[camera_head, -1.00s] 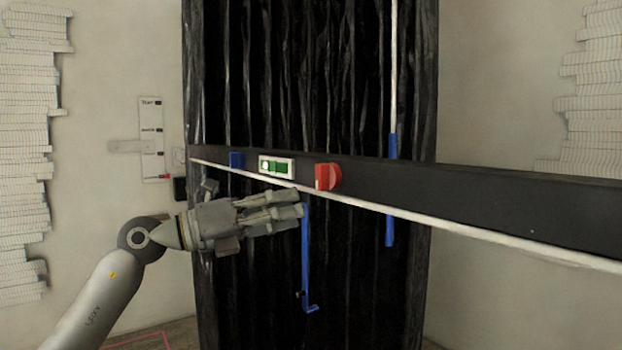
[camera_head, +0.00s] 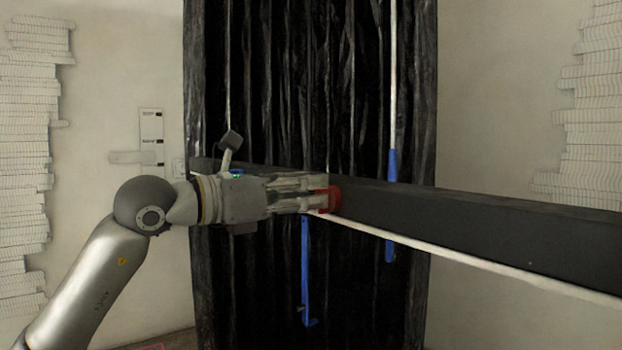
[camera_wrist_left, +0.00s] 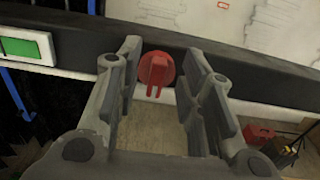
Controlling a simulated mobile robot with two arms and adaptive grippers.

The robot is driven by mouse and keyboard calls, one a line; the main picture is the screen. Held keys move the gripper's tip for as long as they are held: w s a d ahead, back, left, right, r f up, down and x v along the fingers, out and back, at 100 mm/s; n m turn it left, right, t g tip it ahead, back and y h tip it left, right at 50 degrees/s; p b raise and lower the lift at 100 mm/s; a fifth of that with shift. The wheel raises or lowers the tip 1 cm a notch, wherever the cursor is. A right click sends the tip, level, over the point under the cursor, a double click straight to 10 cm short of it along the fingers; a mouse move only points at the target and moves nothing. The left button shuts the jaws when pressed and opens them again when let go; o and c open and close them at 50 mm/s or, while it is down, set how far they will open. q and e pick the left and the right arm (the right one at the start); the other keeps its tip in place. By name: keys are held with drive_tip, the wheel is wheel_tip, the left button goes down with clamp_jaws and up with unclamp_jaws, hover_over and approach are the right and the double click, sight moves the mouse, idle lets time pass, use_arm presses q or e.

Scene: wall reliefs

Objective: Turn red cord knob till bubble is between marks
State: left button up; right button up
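The red knob (camera_head: 332,199) sits on the dark horizontal bar (camera_head: 470,222). In the left wrist view the red knob (camera_wrist_left: 156,72) shows a round disc with a raised grip, between and beyond my open fingers. My left gripper (camera_head: 322,198) reaches it from the left; in the wrist view (camera_wrist_left: 160,85) the fingers stand apart on both sides, with no clear contact. The green level vial (camera_wrist_left: 22,46) in its white frame shows at the left edge of the wrist view; the bubble and marks cannot be made out there. In the head view my gripper hides the vial. My right gripper is not in view.
A black ribbed panel (camera_head: 290,90) stands behind the bar. A white scale plate (camera_head: 151,135) is on the left wall. A red box (camera_wrist_left: 258,134) shows at the wrist view's lower right.

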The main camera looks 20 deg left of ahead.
use_arm(q)
drive_tip(key=shift+w+d, duration=0.45)
drive_tip(key=shift+w, duration=0.15)
clamp_jaws()
drive_tip(key=shift+f+n, duration=0.1)
drive_tip(key=shift+n, duration=0.2)
drive_tip(key=shift+w+a+f+n+b, duration=0.3)
drive_tip(key=shift+n+b, duration=0.75)
drive_tip(key=shift+n, duration=2.15)
drive_tip(key=shift+w+a+f+n+b, duration=0.2)
drive_tip(key=shift+n+b, duration=0.8)
drive_tip(key=shift+n, duration=2.2)
drive_tip(key=shift+w+a+f+n+b, duration=0.1)
drive_tip(key=shift+a+f+n+b, duration=0.65)
drive_tip(key=shift+n, duration=2.45)
drive_tip(key=shift+d+r+b, duration=0.2)
drive_tip(key=shift+d+b, duration=0.15)
drive_tip(key=shift+d, duration=0.1)
